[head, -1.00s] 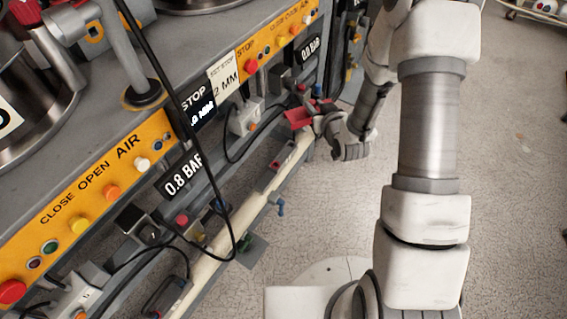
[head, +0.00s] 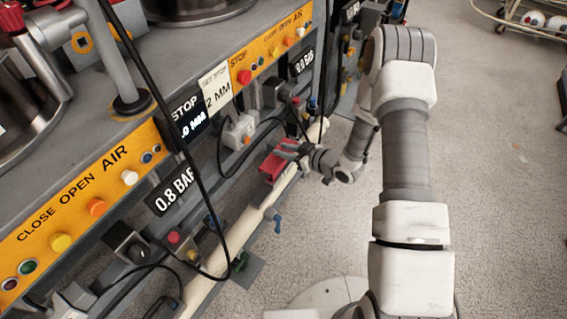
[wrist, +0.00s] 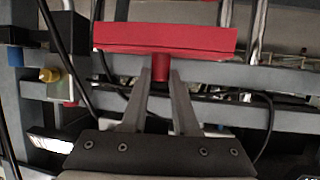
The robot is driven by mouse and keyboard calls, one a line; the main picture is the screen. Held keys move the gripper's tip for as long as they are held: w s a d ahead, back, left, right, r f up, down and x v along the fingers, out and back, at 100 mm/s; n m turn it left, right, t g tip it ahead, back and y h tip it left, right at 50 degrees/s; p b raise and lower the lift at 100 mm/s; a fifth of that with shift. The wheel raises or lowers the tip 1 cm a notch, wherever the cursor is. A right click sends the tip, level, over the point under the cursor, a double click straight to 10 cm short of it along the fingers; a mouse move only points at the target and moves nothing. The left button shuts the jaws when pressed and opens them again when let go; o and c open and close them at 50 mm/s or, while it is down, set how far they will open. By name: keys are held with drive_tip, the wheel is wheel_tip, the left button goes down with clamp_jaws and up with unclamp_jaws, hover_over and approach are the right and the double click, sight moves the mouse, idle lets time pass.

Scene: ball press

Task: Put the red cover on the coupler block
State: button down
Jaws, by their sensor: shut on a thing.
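The red cover (head: 272,168) is a flat red plate with a short round grip. In the wrist view the red cover (wrist: 165,38) spans the upper middle. My gripper (head: 290,152) is shut on the grip, and its fingers (wrist: 160,78) hold the cover in front of the machine's lower rail. I cannot tell for certain which part is the coupler block; it may be hidden behind the cover or my gripper.
A light grey box (head: 238,131) with a black cable is on the machine's side. A cream pipe (head: 228,243) runs along the lower edge, with a blue valve handle (head: 275,219) beside it. Black cables hang close by.

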sight(285, 161)
drive_tip(key=shift+f+b, duration=0.7)
drive_tip(key=shift+f, duration=1.35)
drive_tip(key=shift+f, duration=0.1)
drive_tip(key=shift+f+b, duration=0.55)
drive_tip(key=c, duration=0.7)
unclamp_jaws()
drive_tip(key=shift+r, duration=0.1)
